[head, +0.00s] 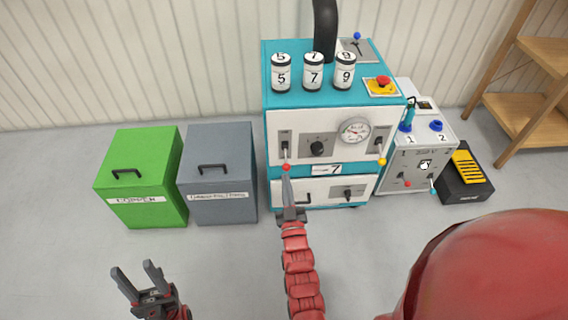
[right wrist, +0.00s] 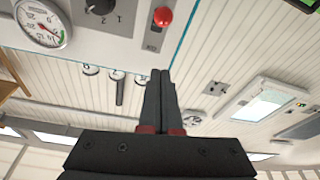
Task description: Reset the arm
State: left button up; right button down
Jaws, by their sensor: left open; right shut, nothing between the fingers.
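My right arm, with its red segmented links, reaches up to the front of the teal and white machine (head: 335,180). My right gripper (head: 287,182) is shut and empty, its tip just below or at a red-knobbed lever (head: 286,167) on the machine's left side; I cannot tell whether they touch in the head view. In the right wrist view the shut fingers (right wrist: 160,78) point up toward the red knob (right wrist: 163,17), with a gap in the picture. My left gripper (head: 138,282) is open and empty at the lower left, over the floor.
A green bin (head: 145,180) and a grey bin (head: 220,175) stand left of the machine. Three numbered canisters (head: 313,72) and a red emergency button (head: 383,82) sit on top. A gauge (head: 354,130) is on the front. A grey box (head: 415,170) and shelf (head: 530,107) stand right.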

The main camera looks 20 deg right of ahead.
jog(key=shift+s+a+f, duration=0.15)
jog(key=shift+s+f, duration=0.25)
jog(key=shift+s, duration=0.3)
jog(key=shift+s+a+f, duration=0.15)
jog(key=shift+s+f, duration=0.2)
jog(key=shift+s, duration=0.3)
